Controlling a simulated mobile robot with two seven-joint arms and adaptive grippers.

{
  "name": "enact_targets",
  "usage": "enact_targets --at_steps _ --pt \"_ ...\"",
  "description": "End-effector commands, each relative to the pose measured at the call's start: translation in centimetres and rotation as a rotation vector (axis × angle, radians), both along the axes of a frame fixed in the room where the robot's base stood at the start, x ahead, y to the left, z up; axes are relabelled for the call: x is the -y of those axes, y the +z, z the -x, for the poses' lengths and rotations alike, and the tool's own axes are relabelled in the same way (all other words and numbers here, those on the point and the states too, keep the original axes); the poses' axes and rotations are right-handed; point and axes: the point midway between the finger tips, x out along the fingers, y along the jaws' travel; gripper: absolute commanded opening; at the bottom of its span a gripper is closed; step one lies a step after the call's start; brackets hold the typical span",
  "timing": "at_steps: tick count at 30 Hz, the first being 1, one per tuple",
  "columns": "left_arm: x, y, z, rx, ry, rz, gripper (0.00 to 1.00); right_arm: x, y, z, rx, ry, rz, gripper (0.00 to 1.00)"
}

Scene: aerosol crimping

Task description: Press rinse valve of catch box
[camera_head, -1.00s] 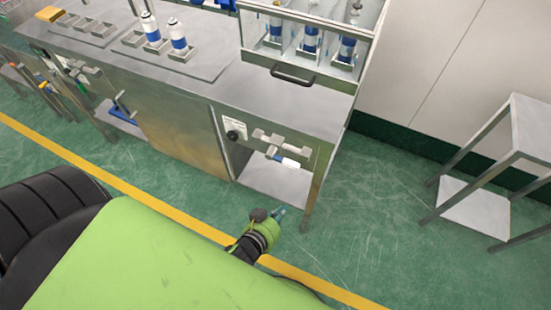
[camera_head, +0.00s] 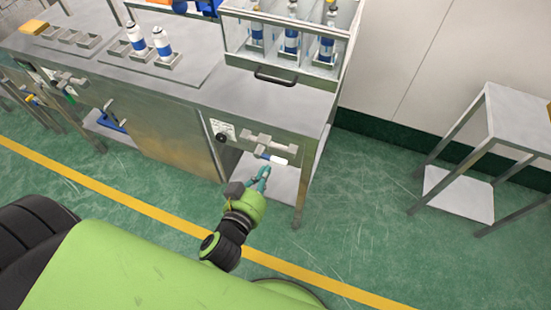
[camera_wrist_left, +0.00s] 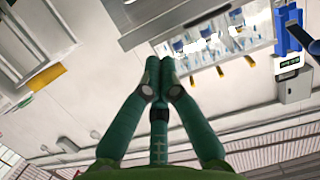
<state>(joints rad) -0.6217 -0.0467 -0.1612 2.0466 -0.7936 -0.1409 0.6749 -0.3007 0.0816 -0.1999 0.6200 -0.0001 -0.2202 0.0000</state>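A valve fitting with a white-ended lever (camera_head: 274,159) sits on the bench's front panel, below the glass-fronted box (camera_head: 290,62). I take this lever for the rinse valve; no readable label confirms it. My left gripper (camera_head: 264,170) is just below and in front of the lever, apart from it as far as I can tell. Its teal fingers are brought together and hold nothing. In the left wrist view the fingertips (camera_wrist_left: 160,62) meet, pointing towards the box of bottles (camera_wrist_left: 210,38); the lever cannot be made out there. My right gripper is out of view.
A steel bench (camera_head: 150,88) runs along the back, with blue-and-white bottles (camera_head: 161,42) in holders on top. A black knob (camera_head: 221,138) is left of the valve. A bench leg (camera_head: 302,195) stands right of my gripper. Green floor is clear before a metal stand (camera_head: 465,180).

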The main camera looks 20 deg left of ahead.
Motion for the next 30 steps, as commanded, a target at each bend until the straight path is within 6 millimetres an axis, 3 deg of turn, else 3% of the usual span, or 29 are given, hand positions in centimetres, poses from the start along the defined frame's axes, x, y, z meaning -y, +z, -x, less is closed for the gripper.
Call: enact_targets --at_steps 13,15,18,30 --pt "0.3 -1.9 -8.8 0.002 0.000 -0.002 0.00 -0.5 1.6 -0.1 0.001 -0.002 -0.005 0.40" --pt "0.2 -3.9 -8.3 -0.004 0.003 0.000 0.00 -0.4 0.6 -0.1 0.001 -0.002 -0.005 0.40" --pt "0.2 -5.1 -8.3 -0.003 0.003 0.001 0.00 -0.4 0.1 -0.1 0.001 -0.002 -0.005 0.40" --pt "0.3 -6.0 -8.3 0.000 0.000 -0.001 0.00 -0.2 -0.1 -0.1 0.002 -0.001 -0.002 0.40"
